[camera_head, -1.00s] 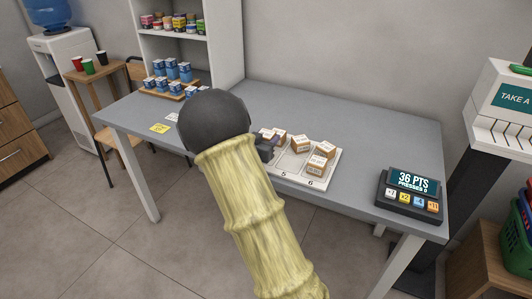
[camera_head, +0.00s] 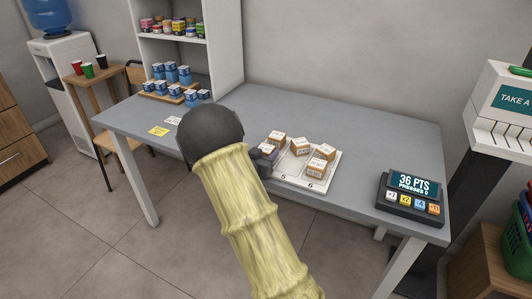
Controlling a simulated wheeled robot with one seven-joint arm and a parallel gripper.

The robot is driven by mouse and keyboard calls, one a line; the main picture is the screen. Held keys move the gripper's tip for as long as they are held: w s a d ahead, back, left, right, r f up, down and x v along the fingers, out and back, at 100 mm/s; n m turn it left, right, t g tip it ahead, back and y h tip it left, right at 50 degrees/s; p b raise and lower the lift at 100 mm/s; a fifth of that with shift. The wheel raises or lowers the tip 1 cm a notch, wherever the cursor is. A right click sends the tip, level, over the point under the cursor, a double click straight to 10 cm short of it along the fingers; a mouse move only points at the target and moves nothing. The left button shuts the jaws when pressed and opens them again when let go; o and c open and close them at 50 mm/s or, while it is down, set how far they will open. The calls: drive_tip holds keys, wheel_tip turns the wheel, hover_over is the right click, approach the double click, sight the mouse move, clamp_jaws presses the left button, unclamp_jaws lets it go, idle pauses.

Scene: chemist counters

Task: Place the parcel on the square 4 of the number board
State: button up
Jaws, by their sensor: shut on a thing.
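The white number board (camera_head: 292,172) lies on the grey counter. Its figures 5 and 6 show along the near edge; the figure 4 is not visible, and my arm covers the board's left end. My gripper (camera_head: 266,157) is a dark shape at the board's left side, mostly hidden behind my own arm. It is shut on a small brown-and-white parcel (camera_head: 268,149), partly covered. I cannot tell whether this parcel touches the board. Other parcels (camera_head: 277,138), (camera_head: 300,145) stand at the board's back, and more (camera_head: 322,152), (camera_head: 315,168) at its right.
A points device (camera_head: 410,196) reading 36 PTS stands right of the board. Blue-and-white boxes on a wooden tray (camera_head: 176,93) and two small cards (camera_head: 159,131) are at the left. The counter (camera_head: 350,125) behind the board is clear.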

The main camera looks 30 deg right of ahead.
drive_tip(key=shift+f, duration=0.15)
drive_tip(key=o, duration=1)
drive_tip(key=shift+r, duration=0.3)
drive_tip(key=p+v, duration=0.1)
drive_tip(key=v, duration=1.1)
drive_tip(key=shift+f, duration=0.15)
